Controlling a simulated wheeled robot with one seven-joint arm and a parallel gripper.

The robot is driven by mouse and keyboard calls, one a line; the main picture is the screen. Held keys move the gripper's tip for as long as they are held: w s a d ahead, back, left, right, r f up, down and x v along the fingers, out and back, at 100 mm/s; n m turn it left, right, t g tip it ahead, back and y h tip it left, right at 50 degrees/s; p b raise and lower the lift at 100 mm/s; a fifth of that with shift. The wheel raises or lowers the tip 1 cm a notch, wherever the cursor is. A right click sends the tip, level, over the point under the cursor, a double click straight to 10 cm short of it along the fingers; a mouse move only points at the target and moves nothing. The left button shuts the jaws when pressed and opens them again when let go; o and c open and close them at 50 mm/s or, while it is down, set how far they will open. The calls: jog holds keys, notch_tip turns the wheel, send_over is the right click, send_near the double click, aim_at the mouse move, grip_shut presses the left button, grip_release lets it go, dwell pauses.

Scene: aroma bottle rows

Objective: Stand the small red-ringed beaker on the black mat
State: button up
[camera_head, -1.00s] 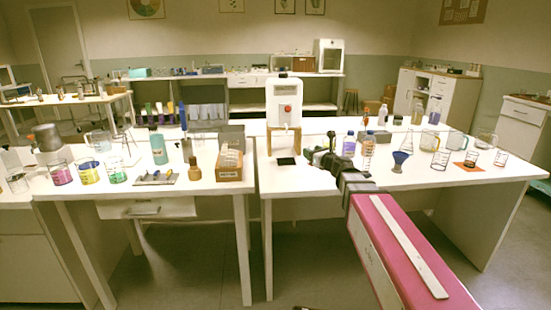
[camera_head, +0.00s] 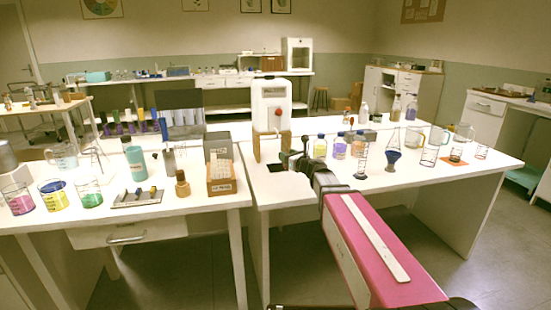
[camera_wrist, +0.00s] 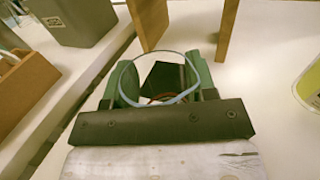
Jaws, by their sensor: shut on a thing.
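My gripper (camera_wrist: 163,86) is shut on a small clear beaker (camera_wrist: 160,101), one green finger on each side of it. In the wrist view I look down through its round rim, and a reddish ring shows low in the glass. The black mat (camera_head: 277,167) lies on the right-hand bench, in front of the white dispenser. In the wrist view the dark mat shows through and behind the beaker. In the head view my gripper (camera_head: 291,159) is at the mat's right side, and the beaker cannot be made out. I cannot tell whether its base touches the mat.
The white dispenser (camera_head: 271,105) stands on wooden legs just behind the mat.

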jog(key=x, duration=0.8)
jog(key=shift+w, duration=0.15)
jog(key=shift+w+a+f, duration=0.15)
jog(key=shift+f, duration=1.6)
jog(key=o, duration=0.9)
jog(key=shift+f, duration=0.1)
jog(key=v, duration=1.2)
